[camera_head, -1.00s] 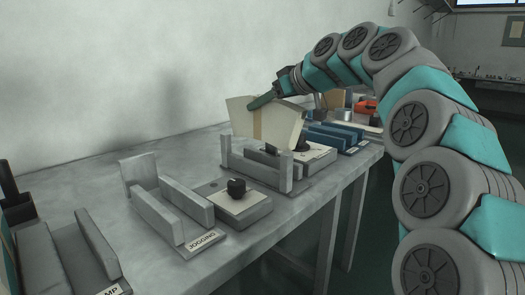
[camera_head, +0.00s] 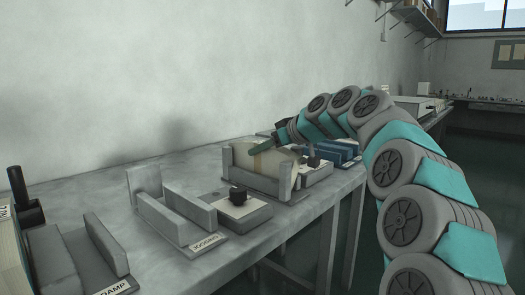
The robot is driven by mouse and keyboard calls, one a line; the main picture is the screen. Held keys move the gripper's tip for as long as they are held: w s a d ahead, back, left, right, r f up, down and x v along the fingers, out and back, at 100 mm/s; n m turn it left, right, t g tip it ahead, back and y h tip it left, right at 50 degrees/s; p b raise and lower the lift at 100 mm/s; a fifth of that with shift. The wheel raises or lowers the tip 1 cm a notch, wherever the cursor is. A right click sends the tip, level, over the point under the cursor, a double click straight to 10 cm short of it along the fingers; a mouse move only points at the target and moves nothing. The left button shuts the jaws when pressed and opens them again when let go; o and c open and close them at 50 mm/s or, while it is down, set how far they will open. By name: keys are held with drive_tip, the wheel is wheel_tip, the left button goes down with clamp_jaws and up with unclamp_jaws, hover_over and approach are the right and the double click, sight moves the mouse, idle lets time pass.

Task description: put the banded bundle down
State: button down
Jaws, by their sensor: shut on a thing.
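The banded bundle (camera_head: 276,160) is a cream stack of sheets with a tan band around it. It sits low between the upright walls of a grey fixture (camera_head: 256,181), whose front wall hides its lower part. I cannot tell whether its underside touches the fixture's floor. My gripper (camera_head: 262,147) is at the bundle's top edge, shut on it, with a teal finger lying across the near side.
A clamp fixture (camera_head: 106,243) is at the lower left. Blue blocks (camera_head: 335,143) stand beyond the bundle. The bench's right edge is open to the floor.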

drive_tip(key=shift+f, duration=0.1)
drive_tip(key=shift+c, duration=2)
unclamp_jaws()
drive_tip(key=v, duration=1.2)
drive_tip(key=shift+b, duration=0.35)
